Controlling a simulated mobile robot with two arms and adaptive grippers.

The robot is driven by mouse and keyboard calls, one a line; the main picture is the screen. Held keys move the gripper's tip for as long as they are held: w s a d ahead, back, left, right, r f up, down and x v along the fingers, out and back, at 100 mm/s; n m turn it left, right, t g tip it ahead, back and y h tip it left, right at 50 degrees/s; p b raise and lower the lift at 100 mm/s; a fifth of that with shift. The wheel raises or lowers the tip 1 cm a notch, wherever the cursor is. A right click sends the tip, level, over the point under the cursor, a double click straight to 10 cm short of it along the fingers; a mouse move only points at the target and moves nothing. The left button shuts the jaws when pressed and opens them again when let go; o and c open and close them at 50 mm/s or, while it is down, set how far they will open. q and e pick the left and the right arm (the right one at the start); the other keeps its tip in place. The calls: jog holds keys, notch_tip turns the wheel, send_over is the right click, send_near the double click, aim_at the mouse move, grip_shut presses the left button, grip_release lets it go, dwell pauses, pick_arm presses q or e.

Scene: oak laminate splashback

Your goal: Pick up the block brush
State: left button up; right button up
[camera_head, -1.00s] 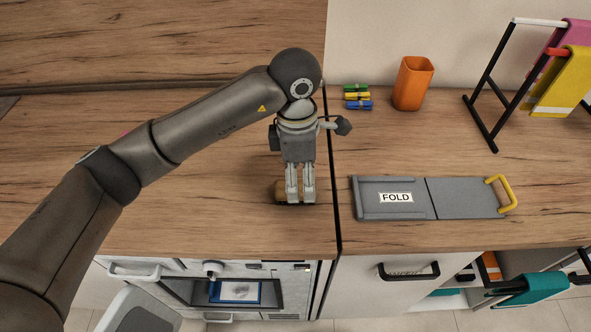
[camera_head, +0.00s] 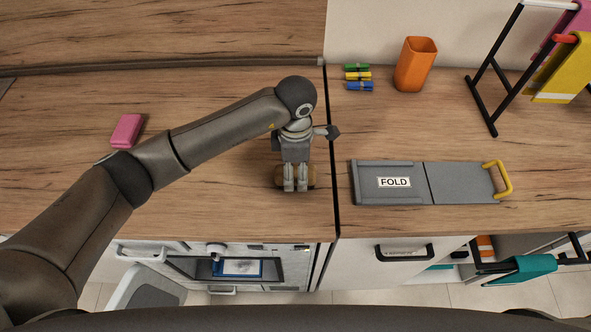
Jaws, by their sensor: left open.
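The block brush (camera_head: 312,178) appears as a small brown, wooden-looking block on the counter, left of the dark seam. It is mostly hidden behind my left gripper, with a bit showing on each side of the fingers. My left gripper (camera_head: 295,186) points down over it with its fingers open. The fingertips are low at the block; whether they touch it I cannot tell. My right gripper is not in view.
A pink block (camera_head: 127,130) lies behind my left arm. Right of the seam are a grey FOLD board (camera_head: 455,183), an orange cup (camera_head: 415,64), several coloured clips (camera_head: 358,76) and a black rack (camera_head: 482,105) with cloths. The counter's front edge is close.

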pick_arm(q)
jog(key=shift+f, duration=0.9)
jog(key=shift+c, duration=1.6)
jog(key=c, duration=0.8)
jog(key=shift+c, duration=0.2)
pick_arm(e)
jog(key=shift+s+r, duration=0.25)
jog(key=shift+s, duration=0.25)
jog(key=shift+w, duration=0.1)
